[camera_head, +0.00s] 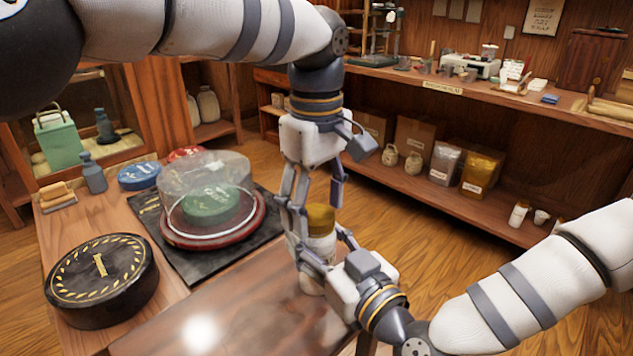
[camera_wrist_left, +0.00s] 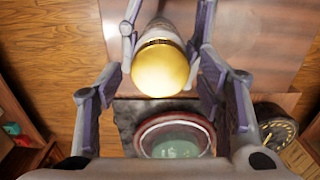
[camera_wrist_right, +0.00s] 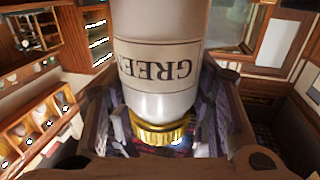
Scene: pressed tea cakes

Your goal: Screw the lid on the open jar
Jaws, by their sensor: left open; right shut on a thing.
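A white jar (camera_head: 321,246) with a label reading "GREE…" stands upright near the table's front right edge; its body fills the right wrist view (camera_wrist_right: 158,90). The gold lid (camera_head: 320,216) sits on the jar's top, and its round top faces me in the left wrist view (camera_wrist_left: 160,68). How tightly it sits I cannot tell. My right gripper (camera_head: 322,252) is shut on the jar's body from the side. My left gripper (camera_head: 314,208) points down from above, open, its fingers on either side of the lid with gaps. Fingers partly hide the jar.
A glass dome (camera_head: 205,175) over a green tea cake (camera_head: 211,203) stands on a dark mat (camera_head: 192,268) left of the jar. A black round tin (camera_head: 101,278) lies at the table's front left. Blue and red tins and a bottle (camera_head: 92,174) stand behind. Shelves (camera_head: 480,200) line the back wall.

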